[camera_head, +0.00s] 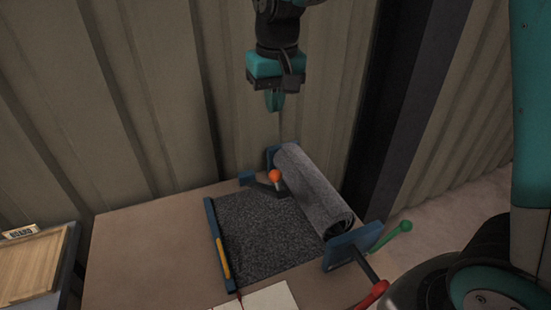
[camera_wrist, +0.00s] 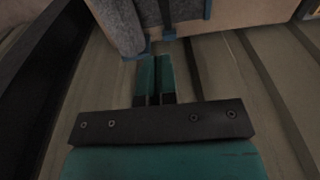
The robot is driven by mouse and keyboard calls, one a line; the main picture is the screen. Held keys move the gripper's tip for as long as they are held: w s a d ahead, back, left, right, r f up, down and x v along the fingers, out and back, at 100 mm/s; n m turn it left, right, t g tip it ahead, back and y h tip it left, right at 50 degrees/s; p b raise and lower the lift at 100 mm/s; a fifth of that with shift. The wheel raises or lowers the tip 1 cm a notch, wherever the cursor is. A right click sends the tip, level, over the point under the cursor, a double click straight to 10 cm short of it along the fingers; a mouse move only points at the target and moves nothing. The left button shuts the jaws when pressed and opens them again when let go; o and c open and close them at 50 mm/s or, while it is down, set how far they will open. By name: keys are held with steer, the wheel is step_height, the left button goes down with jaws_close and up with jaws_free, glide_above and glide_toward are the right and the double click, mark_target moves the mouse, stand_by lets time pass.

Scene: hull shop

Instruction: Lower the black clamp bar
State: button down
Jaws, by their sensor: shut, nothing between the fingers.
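A dark bar (camera_head: 264,190) with an orange ball knob (camera_head: 274,175) shows near the back of the grey sheet, beside the roll; I take it for the black clamp bar. Much of its length cannot be made out, and its exact tilt is unclear. My gripper (camera_head: 274,101) is above and behind the bench fixture, pointing down, apart from the bar and knob. In the wrist view my gripper (camera_wrist: 155,62) has its two teal fingers together, with nothing between them. The knob is not clear in the wrist view.
A grey roll (camera_head: 312,190) hangs between blue brackets (camera_head: 352,245) over the bench (camera_head: 135,245). A blue strip (camera_head: 213,232) edges the sheet. Red (camera_head: 372,296) and green (camera_head: 400,228) handles stick out at right. The ribbed wall (camera_head: 150,90) stands close behind. A board tray (camera_head: 35,265) is at left.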

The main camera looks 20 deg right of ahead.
steer(key=shift+a+f, duration=0.1)
steer(key=f+p, duration=0.1)
steer(key=f, duration=0.3)
steer(key=f+p, duration=0.1)
steer(key=f, duration=0.3)
steer(key=f+p, duration=0.2)
steer(key=f, duration=0.2)
steer(key=shift+s+a, duration=0.1)
steer(key=shift+s, duration=0.15)
steer(key=shift+s+f, duration=0.25)
steer(key=shift+f, duration=0.45)
